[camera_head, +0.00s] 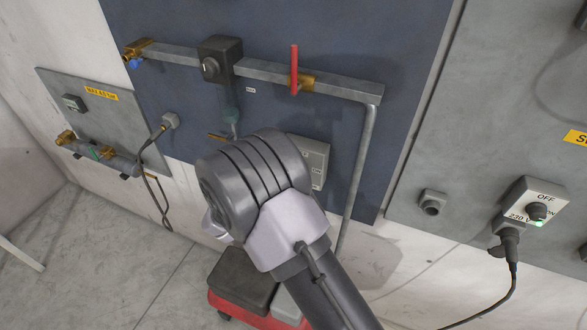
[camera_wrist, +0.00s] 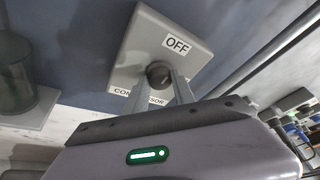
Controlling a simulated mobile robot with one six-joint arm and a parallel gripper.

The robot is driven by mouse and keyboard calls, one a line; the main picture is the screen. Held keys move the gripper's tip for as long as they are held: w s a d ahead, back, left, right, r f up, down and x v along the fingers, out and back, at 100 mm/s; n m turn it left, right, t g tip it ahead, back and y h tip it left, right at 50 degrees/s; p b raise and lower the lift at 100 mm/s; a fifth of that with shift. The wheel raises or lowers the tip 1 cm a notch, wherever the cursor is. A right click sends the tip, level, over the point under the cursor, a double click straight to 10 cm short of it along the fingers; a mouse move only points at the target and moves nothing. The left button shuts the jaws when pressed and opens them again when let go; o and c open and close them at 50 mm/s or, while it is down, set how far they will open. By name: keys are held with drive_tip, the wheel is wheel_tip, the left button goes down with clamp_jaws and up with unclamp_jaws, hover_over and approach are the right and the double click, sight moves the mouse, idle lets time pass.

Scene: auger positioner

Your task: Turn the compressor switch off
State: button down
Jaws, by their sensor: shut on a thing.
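The compressor switch is a grey box (camera_wrist: 163,45) with an OFF label on one side and a partly covered COMPRESSOR label at its lower edge. Its dark round knob (camera_wrist: 158,71) sits in the middle. My gripper (camera_wrist: 160,82) is shut on the knob, with one finger on each side of it. The knob's pointer direction is hard to tell. In the head view the switch box (camera_head: 318,158) is on the blue panel, partly hidden behind my wrist, with an ON label at its right. My fingers are hidden there.
A grey pipe (camera_head: 358,180) runs down right of the switch. A red-handled valve (camera_head: 294,70) is above it. A separate 230 V switch box (camera_head: 535,203) with a plugged cable is at the right. A red and black machine (camera_head: 242,280) stands on the floor below my arm.

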idle(0.4)
drive_tip(key=c, duration=1.1)
unclamp_jaws()
drive_tip(key=shift+w+d, duration=0.1)
drive_tip(key=shift+d, duration=0.05)
drive_tip(key=shift+o, duration=0.2)
drive_tip(key=p+v, duration=0.2)
drive_tip(key=v, duration=1.5)
drive_tip(key=shift+s+a+f, duration=0.2)
drive_tip(key=shift+s, duration=0.05)
